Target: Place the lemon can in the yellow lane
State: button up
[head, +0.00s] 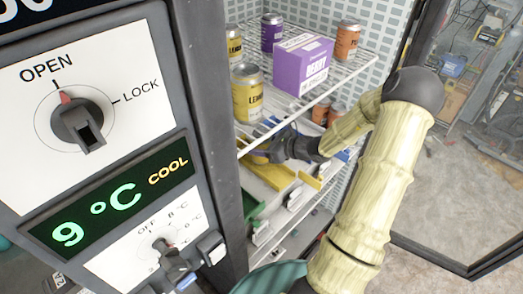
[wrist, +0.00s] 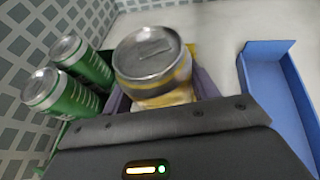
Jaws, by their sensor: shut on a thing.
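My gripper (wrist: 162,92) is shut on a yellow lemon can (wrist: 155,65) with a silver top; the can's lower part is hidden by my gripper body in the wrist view. In the head view my gripper (head: 268,152) reaches in below the upper wire shelf, over the lower shelf. The yellow lane (head: 311,181) shows there below and beside my gripper, partly hidden. A small yellow edge shows behind the can in the wrist view. Whether the can touches the lane floor I cannot tell.
Two green cans (wrist: 84,62) stand left of the held can; a blue lane (wrist: 270,85) lies right. A green lane (head: 252,212) is at the front. The upper shelf holds a lemon can (head: 247,92), a purple berry box (head: 303,65) and other cans. The freezer frame (head: 213,110) stands left.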

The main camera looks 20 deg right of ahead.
jog(key=shift+f, duration=1.45)
jog(key=o, duration=1.2)
jog(key=b+v, duration=0.1)
jog(key=v, duration=1.1)
